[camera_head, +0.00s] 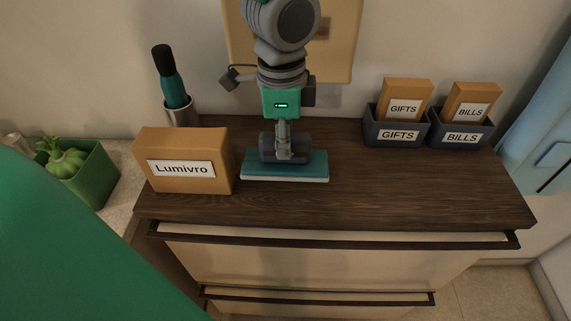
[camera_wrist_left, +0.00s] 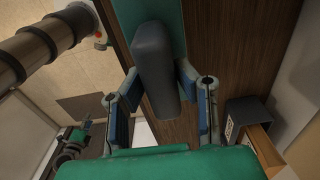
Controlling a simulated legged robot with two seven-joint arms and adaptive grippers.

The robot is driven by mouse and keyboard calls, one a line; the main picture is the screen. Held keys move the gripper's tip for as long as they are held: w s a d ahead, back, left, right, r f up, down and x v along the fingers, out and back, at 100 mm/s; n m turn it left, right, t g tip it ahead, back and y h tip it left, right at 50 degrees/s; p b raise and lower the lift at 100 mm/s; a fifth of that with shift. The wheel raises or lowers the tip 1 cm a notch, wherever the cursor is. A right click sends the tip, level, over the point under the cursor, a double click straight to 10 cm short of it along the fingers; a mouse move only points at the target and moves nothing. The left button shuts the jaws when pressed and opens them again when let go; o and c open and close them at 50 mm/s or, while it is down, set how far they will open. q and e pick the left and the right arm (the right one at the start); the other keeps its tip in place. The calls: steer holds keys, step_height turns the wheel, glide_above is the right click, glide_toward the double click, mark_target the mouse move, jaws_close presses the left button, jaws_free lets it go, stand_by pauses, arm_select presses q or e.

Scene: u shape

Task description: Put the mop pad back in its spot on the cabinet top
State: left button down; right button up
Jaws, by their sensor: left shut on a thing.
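The mop pad (camera_head: 305,168) is a flat teal block with a white underside and a dark grey handle. It lies level at the cabinet top (camera_head: 420,195), right of the Lumivro box; I cannot tell if its underside touches the wood. My left gripper (camera_head: 284,151) comes down from above and is shut on the handle. In the left wrist view, the dark handle (camera_wrist_left: 157,75) stands between the fingers of the left gripper (camera_wrist_left: 162,92), with the teal pad (camera_wrist_left: 168,14) behind it. My right gripper is not in view.
An orange Lumivro box (camera_head: 186,162) stands close left of the pad, with a bottle (camera_head: 170,80) in a holder behind it. Grey GIFTS (camera_head: 397,128) and BILLS (camera_head: 460,131) bins stand at the back right. The wood between pad and bins is clear.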

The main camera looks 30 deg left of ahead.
mark_target(284, 166)
arm_select(q)
steer(key=shift+f, duration=0.75)
steer(key=shift+s+f, duration=0.25)
steer(key=shift+f, duration=0.25)
step_height(284, 166, down, 3)
steer(key=shift+f, duration=0.2)
steer(key=shift+w+f, duration=0.1)
steer(key=shift+f, duration=0.05)
steer(key=c, duration=1.2)
jaws_free()
